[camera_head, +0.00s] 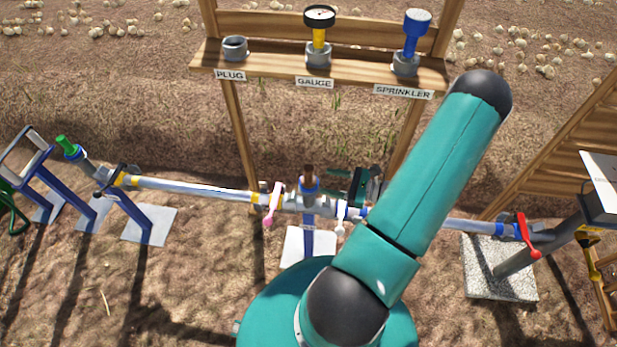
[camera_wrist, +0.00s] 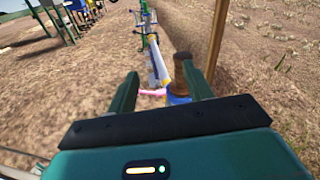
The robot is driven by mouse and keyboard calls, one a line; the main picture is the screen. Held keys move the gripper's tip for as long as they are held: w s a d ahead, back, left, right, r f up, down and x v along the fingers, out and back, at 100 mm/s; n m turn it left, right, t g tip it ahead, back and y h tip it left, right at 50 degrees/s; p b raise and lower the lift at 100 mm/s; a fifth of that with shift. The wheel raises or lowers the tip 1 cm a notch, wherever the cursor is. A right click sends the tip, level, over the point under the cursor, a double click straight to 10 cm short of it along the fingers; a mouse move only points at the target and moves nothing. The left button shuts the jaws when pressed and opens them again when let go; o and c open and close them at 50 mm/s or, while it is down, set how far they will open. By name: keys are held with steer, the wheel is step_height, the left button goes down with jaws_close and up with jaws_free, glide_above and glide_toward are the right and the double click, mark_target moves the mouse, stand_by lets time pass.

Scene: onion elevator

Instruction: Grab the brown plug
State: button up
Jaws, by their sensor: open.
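The brown plug (camera_head: 309,172) stands upright in a blue-collared fitting (camera_head: 308,186) on the pipe's middle junction. In the wrist view the brown plug (camera_wrist: 180,78) shows just beside my right-hand finger, which seems to cover part of it. I cannot tell whether they touch. My gripper (camera_wrist: 160,72) is open, and no object is held in it. In the head view my gripper (camera_head: 352,184) is at the right of the plug, partly hidden by my arm.
A wooden shelf (camera_head: 280,70) behind has an empty PLUG holder (camera_head: 235,48), a gauge (camera_head: 319,30) and a blue sprinkler (camera_head: 416,32). A pink valve handle (camera_head: 272,204) is left of the plug and a red one (camera_head: 527,236) is at the right. A wooden post (camera_wrist: 217,40) stands close by.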

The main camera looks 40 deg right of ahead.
mark_target(309, 178)
step_height(309, 178, down, 4)
steer(key=s+d+m+t+h, duration=0.2)
steer(key=m+h, duration=0.1)
steer(key=m, duration=0.1)
steer(key=x, duration=1.3)
steer(key=shift+w+d, duration=0.2)
steer(key=shift+w, duration=0.05)
steer(key=shift+r, duration=0.1)
jaws_close()
